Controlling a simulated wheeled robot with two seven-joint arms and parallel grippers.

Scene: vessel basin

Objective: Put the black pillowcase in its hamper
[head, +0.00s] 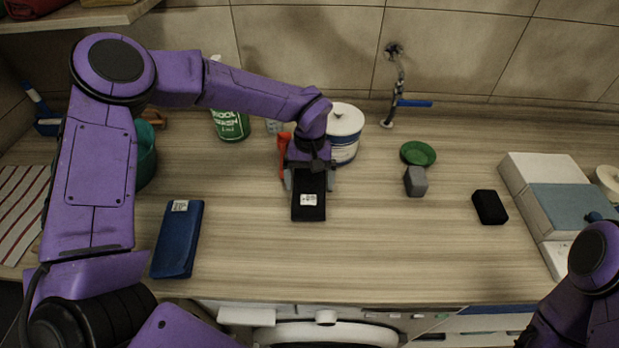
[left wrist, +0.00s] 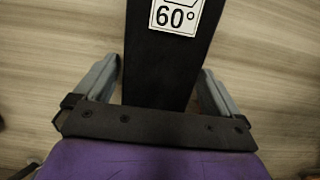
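The folded black pillowcase (head: 309,213) lies on the wooden counter at the middle, with a white label on top. In the left wrist view the pillowcase (left wrist: 165,65) runs between the fingers, and its label reads 60°. My left gripper (head: 311,183) is over its far end, with one grey finger on each side. The gripper (left wrist: 160,90) is open, with a gap at the right finger; whether the left finger touches the cloth I cannot tell. My right gripper is out of view; only part of that arm shows at lower right. I cannot make out a hamper for black.
A folded blue cloth (head: 178,240) lies left. Behind stand a green bottle (head: 230,123) and a white tub (head: 346,122). A grey block (head: 415,181), green dish (head: 418,153) and black block (head: 490,207) lie right, near white boxes (head: 545,168).

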